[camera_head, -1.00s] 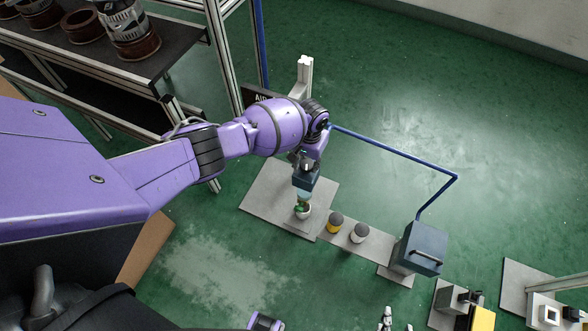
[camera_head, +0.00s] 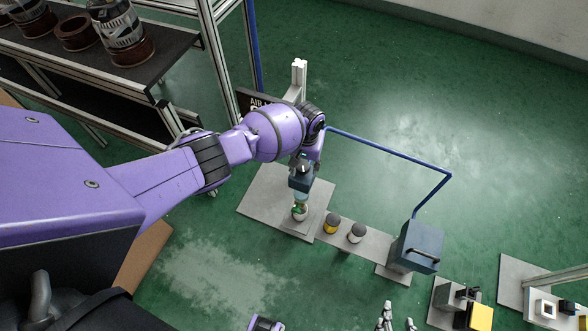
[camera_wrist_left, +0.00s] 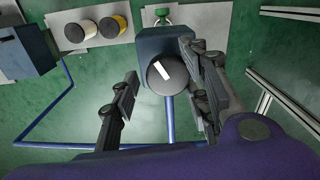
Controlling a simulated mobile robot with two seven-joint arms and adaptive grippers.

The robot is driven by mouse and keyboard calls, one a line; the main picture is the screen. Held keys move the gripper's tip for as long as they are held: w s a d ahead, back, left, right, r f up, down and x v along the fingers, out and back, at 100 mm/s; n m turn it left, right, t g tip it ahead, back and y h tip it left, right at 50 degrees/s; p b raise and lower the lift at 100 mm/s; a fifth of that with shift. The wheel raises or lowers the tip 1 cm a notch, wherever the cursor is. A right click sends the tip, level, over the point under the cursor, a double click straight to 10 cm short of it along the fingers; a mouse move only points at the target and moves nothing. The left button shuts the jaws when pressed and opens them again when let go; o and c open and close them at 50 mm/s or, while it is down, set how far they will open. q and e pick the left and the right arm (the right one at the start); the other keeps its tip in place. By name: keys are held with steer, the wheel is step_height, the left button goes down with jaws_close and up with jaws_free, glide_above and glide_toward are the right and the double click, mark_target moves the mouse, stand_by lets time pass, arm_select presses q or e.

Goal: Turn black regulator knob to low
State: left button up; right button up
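The black regulator knob (camera_wrist_left: 167,74) with a white pointer bar sits on the front of a blue-grey regulator body (camera_wrist_left: 150,42) in the left wrist view. The bar slants from upper left to lower right. My left gripper (camera_wrist_left: 158,68) is open, one finger left of the knob and the other right of it; I see no clear contact. In the head view the regulator body (camera_head: 301,183) shows below my left wrist, and the knob is mostly hidden by my gripper. My right gripper (camera_head: 398,320) shows only its fingertips at the bottom edge, spread apart and empty.
A blue pipe (camera_head: 392,150) runs to a blue box (camera_head: 417,247). A shelf (camera_head: 70,52) with parts stands upper left. Green floor beyond the pipe is clear.

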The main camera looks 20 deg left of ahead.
mark_target(305, 167)
arm_select(q)
steer(key=shift+o, duration=0.2)
steer(key=shift+a+r, duration=0.1)
steer(key=shift+r, duration=0.5)
step_height(305, 167, up, 11)
steer(key=shift+s+f, duration=0.1)
steer(key=shift+f, duration=0.05)
